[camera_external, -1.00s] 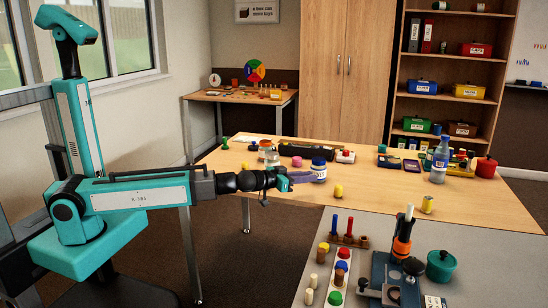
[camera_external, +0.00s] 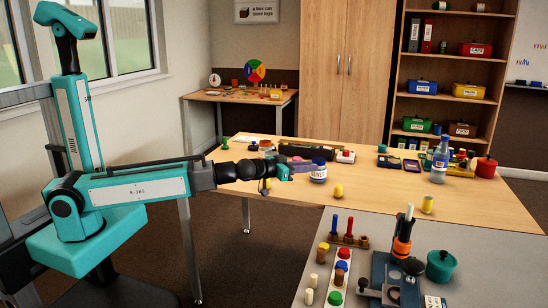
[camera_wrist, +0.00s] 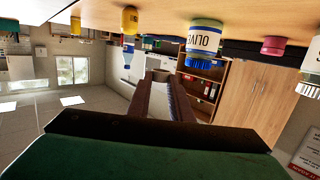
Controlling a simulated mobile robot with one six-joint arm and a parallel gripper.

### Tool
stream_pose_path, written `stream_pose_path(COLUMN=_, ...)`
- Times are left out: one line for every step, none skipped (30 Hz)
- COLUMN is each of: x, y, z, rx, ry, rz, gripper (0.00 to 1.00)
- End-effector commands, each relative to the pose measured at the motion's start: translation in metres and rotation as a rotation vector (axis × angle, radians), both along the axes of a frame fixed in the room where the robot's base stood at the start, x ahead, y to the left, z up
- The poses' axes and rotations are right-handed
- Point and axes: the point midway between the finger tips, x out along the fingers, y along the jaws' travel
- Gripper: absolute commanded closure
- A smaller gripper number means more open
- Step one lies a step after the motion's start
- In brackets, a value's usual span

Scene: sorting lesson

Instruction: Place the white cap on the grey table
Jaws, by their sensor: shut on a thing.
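The grey table holds peg blocks (camera_external: 347,240), a coloured button strip (camera_external: 340,268), a blue stand with an orange-and-black tool (camera_external: 402,245) and a green pot (camera_external: 441,265). Its right part looks clear. A yellow piece (camera_external: 338,191) and a bottle (camera_external: 440,160) stand on the wooden table (camera_external: 380,195).

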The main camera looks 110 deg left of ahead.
Motion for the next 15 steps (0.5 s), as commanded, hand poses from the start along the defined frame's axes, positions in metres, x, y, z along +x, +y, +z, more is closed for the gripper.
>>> stream_pose_path(x=0.0, y=0.0, z=0.0, rx=0.0, ry=0.0, rz=0.0, gripper=1.0)
stream_pose_path(x=0.0, y=0.0, z=0.0, rx=0.0, ry=0.0, rz=0.0, gripper=1.0)
stream_pose_path(x=0.0, y=0.0, z=0.0, rx=0.0, ry=0.0, rz=0.0, gripper=1.0)
stream_pose_path(x=0.0, y=0.0, z=0.0, rx=0.0, ry=0.0, rz=0.0, gripper=1.0)
stream_pose_path(x=0.0, y=0.0, z=0.0, rx=0.0, ry=0.0, rz=0.0, gripper=1.0)
stream_pose_path(x=0.0, y=-0.001, z=0.0, rx=0.001, ry=0.001, rz=0.0, gripper=1.0)
stream_pose_path(x=0.001, y=-0.001, z=-0.001, rx=0.001, ry=0.001, rz=0.0, gripper=1.0)
stream_pose_path(x=0.001, y=-0.002, z=-0.001, rx=0.001, ry=0.001, rz=0.0, gripper=1.0)
stream_pose_path(x=0.002, y=-0.004, z=-0.002, rx=0.001, ry=0.002, rz=-0.001, gripper=1.0)
stream_pose_path(x=0.002, y=-0.006, z=-0.002, rx=0.0, ry=0.001, rz=-0.001, gripper=1.0)
stream_pose_path(x=0.003, y=-0.008, z=-0.003, rx=-0.001, ry=0.001, rz=-0.001, gripper=1.0)
stream_pose_path(x=0.004, y=-0.011, z=-0.005, rx=0.001, ry=0.002, rz=-0.001, gripper=1.0)
stream_pose_path(x=0.006, y=-0.014, z=-0.006, rx=-0.001, ry=0.002, rz=-0.001, gripper=1.0)
stream_pose_path(x=0.007, y=-0.018, z=-0.007, rx=0.0, ry=0.003, rz=-0.002, gripper=1.0)
stream_pose_path(x=0.009, y=-0.023, z=-0.009, rx=-0.001, ry=0.002, rz=-0.002, gripper=1.0)
